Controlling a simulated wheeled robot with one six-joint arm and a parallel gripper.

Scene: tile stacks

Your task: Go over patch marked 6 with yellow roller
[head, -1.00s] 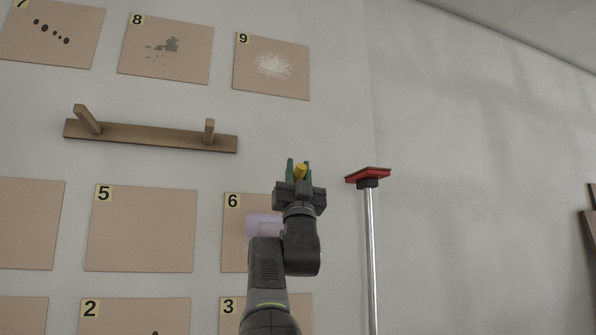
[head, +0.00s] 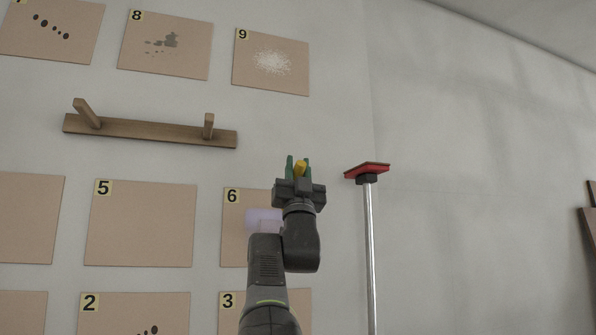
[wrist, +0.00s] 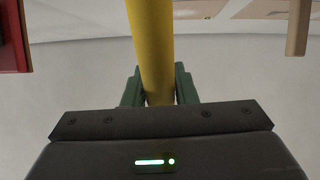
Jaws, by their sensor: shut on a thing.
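My gripper (head: 299,170) is in the middle of the head view, with its green fingers shut on a yellow handle (head: 300,168). In the wrist view the yellow handle (wrist: 151,45) runs up from between the green fingers (wrist: 160,88) and out of the top edge. The patch marked 6 (head: 234,240) is a tan square on the wall, partly hidden by my arm. A pale purple roller-like shape (head: 262,217) shows in front of it, left of my arm. I cannot tell whether it joins the yellow handle or touches the patch.
A red-headed tool (head: 367,171) on a long metal pole stands right of my gripper. A wooden rail with two pegs (head: 150,130) is on the wall at upper left. Other numbered patches, such as 5 (head: 140,225) and 9 (head: 271,63), surround patch 6.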

